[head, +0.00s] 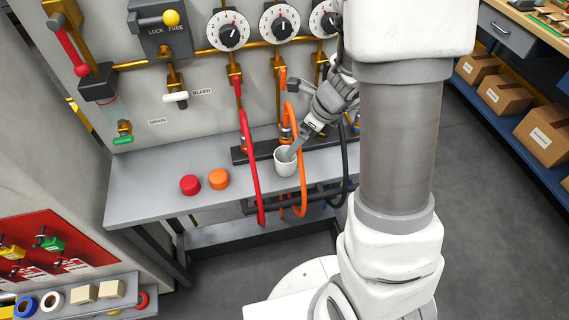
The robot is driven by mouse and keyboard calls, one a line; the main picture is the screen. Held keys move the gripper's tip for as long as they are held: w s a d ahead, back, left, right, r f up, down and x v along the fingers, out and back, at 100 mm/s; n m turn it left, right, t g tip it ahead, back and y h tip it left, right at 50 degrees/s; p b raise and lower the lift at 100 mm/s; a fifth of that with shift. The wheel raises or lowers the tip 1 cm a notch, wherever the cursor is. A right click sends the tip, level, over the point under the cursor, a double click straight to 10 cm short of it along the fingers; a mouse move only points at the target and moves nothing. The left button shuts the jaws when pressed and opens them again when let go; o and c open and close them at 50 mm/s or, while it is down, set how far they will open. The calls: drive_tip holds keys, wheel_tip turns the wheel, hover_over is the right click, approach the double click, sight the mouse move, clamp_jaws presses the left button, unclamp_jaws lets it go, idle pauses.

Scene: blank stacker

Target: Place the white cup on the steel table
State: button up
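The white cup (285,167) is upright in the head view, over the front part of the grey steel table (150,195). I cannot tell whether its base touches the tabletop or is a little above it. My gripper (293,153) comes down from the upper right, with a grey finger at the cup's rim that seems to reach into its mouth. The other finger is not clearly visible, so I cannot tell whether the gripper is closed on the cup wall.
A red cap (189,185) and an orange cap (218,179) lie on the table left of the cup. A red hose (247,150) and an orange hose (301,170) hang close to either side of the cup. The tabletop's left end is clear.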

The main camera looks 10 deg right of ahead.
sight(285, 167)
drive_tip(key=b+x, duration=0.3)
drive_tip(key=x, duration=0.7)
drive_tip(key=shift+s+a+f, duration=0.1)
drive_tip(key=shift+a+f, duration=0.05)
drive_tip(key=shift+a, duration=0.1)
drive_tip(key=c, duration=1.3)
